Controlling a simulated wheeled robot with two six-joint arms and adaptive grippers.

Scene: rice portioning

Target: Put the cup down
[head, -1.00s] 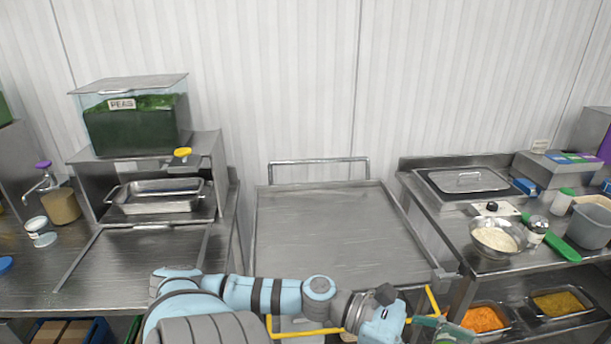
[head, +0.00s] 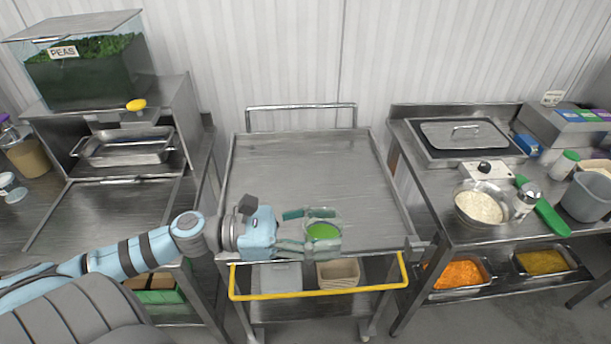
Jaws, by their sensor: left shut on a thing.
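A clear cup (head: 323,232) with green contents shows in the head view near the front edge of the steel cart's top (head: 300,175). My left gripper (head: 310,231) comes in from the left and is shut on the cup, with a finger on either side of it. The cup looks upright. I cannot tell whether its base touches the cart top or is a little above it. My right gripper is not in view.
The cart top is otherwise bare. A yellow handle (head: 320,296) runs along its front. A peas container (head: 85,65) and steel tray (head: 125,148) stand left.

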